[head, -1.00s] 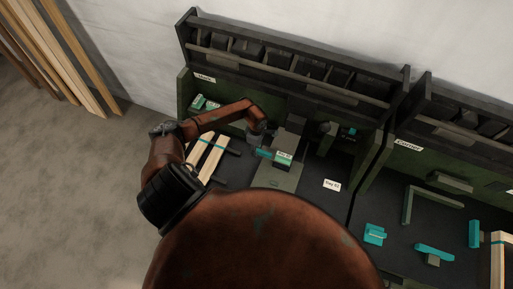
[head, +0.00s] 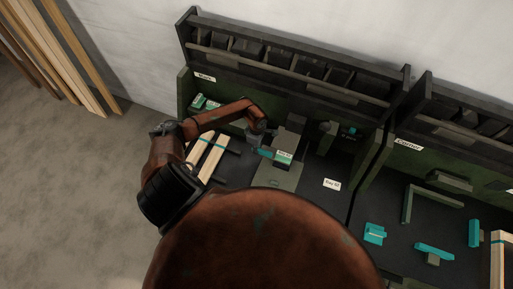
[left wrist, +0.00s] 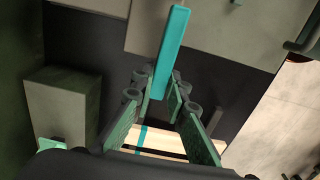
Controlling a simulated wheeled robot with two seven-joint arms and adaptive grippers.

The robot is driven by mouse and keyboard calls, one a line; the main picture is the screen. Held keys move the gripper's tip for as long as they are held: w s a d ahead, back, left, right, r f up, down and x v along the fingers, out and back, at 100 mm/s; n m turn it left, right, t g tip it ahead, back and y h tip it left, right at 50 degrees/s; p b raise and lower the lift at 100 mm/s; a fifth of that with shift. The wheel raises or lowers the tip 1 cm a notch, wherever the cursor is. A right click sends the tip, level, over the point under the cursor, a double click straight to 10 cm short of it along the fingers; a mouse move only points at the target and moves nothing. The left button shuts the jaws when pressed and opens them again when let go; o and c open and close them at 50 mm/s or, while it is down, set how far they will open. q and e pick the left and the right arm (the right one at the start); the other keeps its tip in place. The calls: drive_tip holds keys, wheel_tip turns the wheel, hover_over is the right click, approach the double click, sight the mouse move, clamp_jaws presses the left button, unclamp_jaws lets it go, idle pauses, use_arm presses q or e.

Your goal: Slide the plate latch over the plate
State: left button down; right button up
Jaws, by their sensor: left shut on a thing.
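The teal latch (left wrist: 172,50) is a long bar in the left wrist view, with its near end between my left gripper's fingers (left wrist: 163,92). In the head view, the teal latch (head: 265,153) shows just below my left gripper (head: 259,137), left of a small labelled green piece (head: 283,160). I cannot tell whether this piece is the plate, or whether the latch overlaps it. My left gripper is shut on the latch; its fingertips are small and partly hidden in the head view. My right gripper is not in view.
Pale wooden slats (head: 207,157) lie left of the fixture. A grey-green block (head: 289,137) stands behind the labelled piece, and a flat plate (head: 279,177) lies in front. A bin rack (head: 290,62) runs along the back. More teal parts (head: 434,250) lie on the right bench.

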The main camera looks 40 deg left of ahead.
sight(266, 152)
use_arm(q)
drive_tip(key=d, duration=0.2)
drive_tip(key=w+d+b, duration=0.1)
drive_tip(key=d, duration=0.1)
drive_tip(key=shift+w+d+f, duration=0.1)
drive_tip(key=shift+w+d, duration=0.05)
drive_tip(key=shift+w, duration=0.05)
drive_tip(key=shift+d, duration=0.3)
drive_tip(key=c, duration=2)
unclamp_jaws()
drive_tip(key=shift+w, duration=0.1)
drive_tip(key=shift+o, duration=0.5)
drive_tip(key=shift+a, duration=0.1)
wheel_tip(266, 152, up, 12)
